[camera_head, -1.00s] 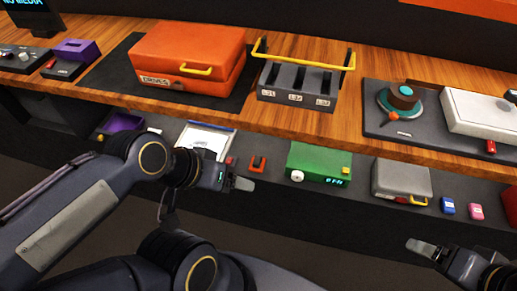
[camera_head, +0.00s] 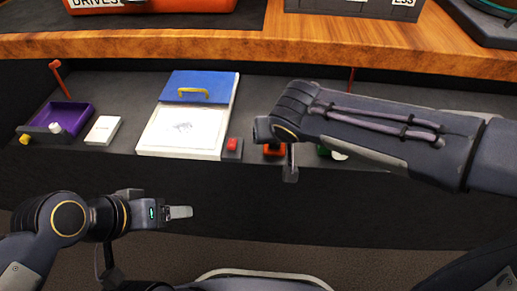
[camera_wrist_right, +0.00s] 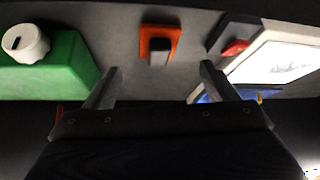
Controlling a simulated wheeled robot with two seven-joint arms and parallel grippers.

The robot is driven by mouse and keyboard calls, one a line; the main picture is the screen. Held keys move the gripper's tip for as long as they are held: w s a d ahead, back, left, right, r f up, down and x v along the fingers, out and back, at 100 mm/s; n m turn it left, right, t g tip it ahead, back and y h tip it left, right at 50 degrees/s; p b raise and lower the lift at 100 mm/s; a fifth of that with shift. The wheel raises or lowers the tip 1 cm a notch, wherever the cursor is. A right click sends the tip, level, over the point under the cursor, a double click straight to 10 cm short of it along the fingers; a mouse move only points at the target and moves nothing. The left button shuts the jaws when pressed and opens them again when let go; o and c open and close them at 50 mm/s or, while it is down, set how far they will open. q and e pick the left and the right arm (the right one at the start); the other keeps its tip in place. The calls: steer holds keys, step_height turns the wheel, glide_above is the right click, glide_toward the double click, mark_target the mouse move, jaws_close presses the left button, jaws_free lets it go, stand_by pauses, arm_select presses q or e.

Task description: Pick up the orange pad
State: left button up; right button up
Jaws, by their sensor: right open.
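The orange pad (camera_head: 272,151) is on the dark lower shelf, partly hidden behind my right gripper (camera_head: 291,172) in the head view. In the right wrist view the orange pad (camera_wrist_right: 173,32) shows as a flat orange piece with a dark grey block on it. It lies ahead of my right gripper (camera_wrist_right: 158,76), between the lines of its two spread fingers, with nothing between them. My left gripper (camera_head: 180,212) is in front of the shelf at lower left, away from the pad; its finger opening cannot be made out.
A red button on a dark base (camera_head: 232,147) and a white tablet with a blue top (camera_head: 180,130) lie left of the pad. A green box (camera_wrist_right: 55,65) is on its other side. A purple tray (camera_head: 64,115) sits farther left. The wooden counter (camera_head: 200,45) runs above.

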mark_target(276, 149)
steer(key=b+x, duration=0.1)
steer(key=x, duration=0.1)
steer(key=shift+w+f, duration=0.2)
steer(key=shift+f, duration=0.1)
steer(key=b+x, duration=0.1)
steer(key=x, duration=0.1)
steer(key=b+x, duration=0.1)
steer(key=x, duration=0.2)
steer(key=shift+w+r, duration=0.25)
steer(key=shift+w, duration=0.05)
steer(key=shift+d, duration=0.1)
steer(key=c, duration=1.1)
steer(key=shift+r, duration=0.1)
